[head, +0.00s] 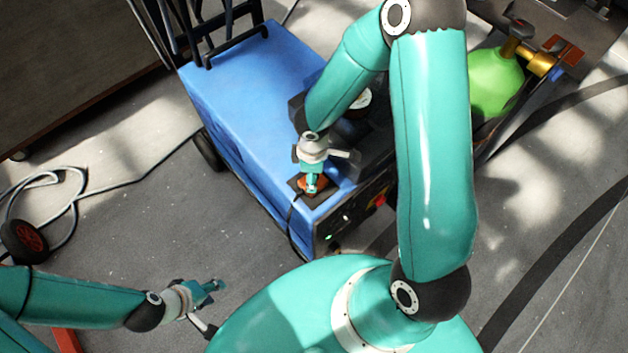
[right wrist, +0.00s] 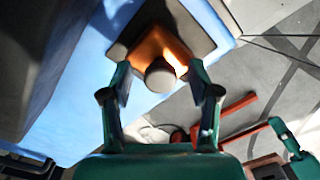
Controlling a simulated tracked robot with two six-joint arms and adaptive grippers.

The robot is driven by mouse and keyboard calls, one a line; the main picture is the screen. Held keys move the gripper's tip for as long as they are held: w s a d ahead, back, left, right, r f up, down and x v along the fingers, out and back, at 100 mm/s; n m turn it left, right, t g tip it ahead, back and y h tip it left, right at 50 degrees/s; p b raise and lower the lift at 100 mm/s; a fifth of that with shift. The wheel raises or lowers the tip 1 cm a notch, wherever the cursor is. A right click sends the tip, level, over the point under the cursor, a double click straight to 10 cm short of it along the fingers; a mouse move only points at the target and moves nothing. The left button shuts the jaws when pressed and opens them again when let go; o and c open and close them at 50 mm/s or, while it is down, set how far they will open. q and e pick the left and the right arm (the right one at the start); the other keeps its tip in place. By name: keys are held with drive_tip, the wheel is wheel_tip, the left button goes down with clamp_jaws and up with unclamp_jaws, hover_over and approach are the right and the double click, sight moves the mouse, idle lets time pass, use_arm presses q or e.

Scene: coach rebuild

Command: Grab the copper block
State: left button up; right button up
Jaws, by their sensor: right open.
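The copper block (right wrist: 150,47) shows orange in the right wrist view, with a round grey knob (right wrist: 160,76) on it. It sits on a dark square plate (right wrist: 197,33) at a corner of the blue cart (head: 250,85). My right gripper (right wrist: 160,66) is open, with one finger on each side of the knob and gaps showing between. In the head view my right gripper (head: 312,180) points down over the block and hides most of it. My left gripper (head: 213,288) is low at left, over the floor and away from the cart. Its finger opening is unclear.
A green cylinder (head: 494,84) with a brass valve stands at the cart's right. Dark equipment lies on the cart behind my right gripper. A cable coil (head: 40,212) lies on the floor at left, and its cable runs toward the cart. The floor between is mostly clear.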

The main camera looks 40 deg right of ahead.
drive_tip(key=shift+f, duration=0.4)
drive_tip(key=shift+c, duration=0.3)
clamp_jaws()
drive_tip(key=shift+r, duration=0.15)
